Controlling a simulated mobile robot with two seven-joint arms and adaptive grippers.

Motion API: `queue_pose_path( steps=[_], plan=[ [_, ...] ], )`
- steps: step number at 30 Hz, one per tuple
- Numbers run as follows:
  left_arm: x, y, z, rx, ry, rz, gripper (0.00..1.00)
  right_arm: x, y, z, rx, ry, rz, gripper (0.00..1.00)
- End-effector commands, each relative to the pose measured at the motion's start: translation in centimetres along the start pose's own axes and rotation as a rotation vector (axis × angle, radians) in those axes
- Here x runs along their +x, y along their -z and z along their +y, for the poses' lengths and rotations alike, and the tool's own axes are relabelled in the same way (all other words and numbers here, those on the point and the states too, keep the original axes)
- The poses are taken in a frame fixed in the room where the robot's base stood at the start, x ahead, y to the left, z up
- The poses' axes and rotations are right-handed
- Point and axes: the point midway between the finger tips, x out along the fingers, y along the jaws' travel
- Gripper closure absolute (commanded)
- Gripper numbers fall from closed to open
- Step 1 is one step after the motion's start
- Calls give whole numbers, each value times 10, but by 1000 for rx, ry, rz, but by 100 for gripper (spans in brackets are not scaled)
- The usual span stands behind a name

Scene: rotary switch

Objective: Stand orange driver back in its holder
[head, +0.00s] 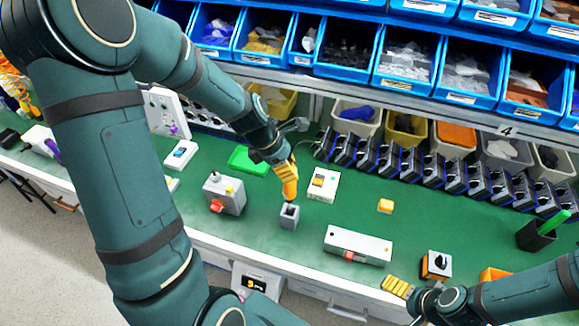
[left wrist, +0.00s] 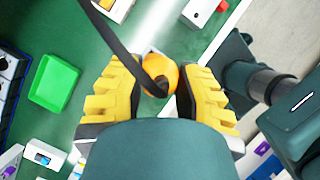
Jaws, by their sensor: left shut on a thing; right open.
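The orange driver (head: 290,188) is in my left gripper (head: 286,172), whose yellow fingers are shut on its handle. In the head view it points down, roughly upright, just above the small grey holder (head: 289,217) with a dark square opening. I cannot tell whether its tip is inside that opening. My right gripper (head: 398,287) is open and empty at the bench's front edge.
A grey box with a red knob (head: 223,194) stands left of the holder. A white-grey bar box (head: 357,246), an orange block (head: 385,206) and a rotary switch box (head: 436,265) are to the right. A green tray (head: 248,160) lies behind. Green bench surface between them is clear.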

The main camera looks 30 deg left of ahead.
Motion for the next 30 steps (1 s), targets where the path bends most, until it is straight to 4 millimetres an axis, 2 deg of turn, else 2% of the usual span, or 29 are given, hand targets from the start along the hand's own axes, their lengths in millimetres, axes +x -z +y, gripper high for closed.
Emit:
queue_pose_path(
  steps=[1, 13, 21, 30],
  plan=[
    [8, 4, 1, 0, -1, -1, 100, 10, -1, 3, 0, -1, 0, 0],
    [39, 18, 1, -1, -1, -1, 100, 50, -6, 17, -1, -9, -1, 0],
    [62, 28, 2, -1, 0, -1, 100, 62, -13, 22, -5, -8, -14, 0],
    [68, 32, 2, 0, -1, -1, 100, 65, -15, 23, -8, -7, -20, 0]
  ],
)
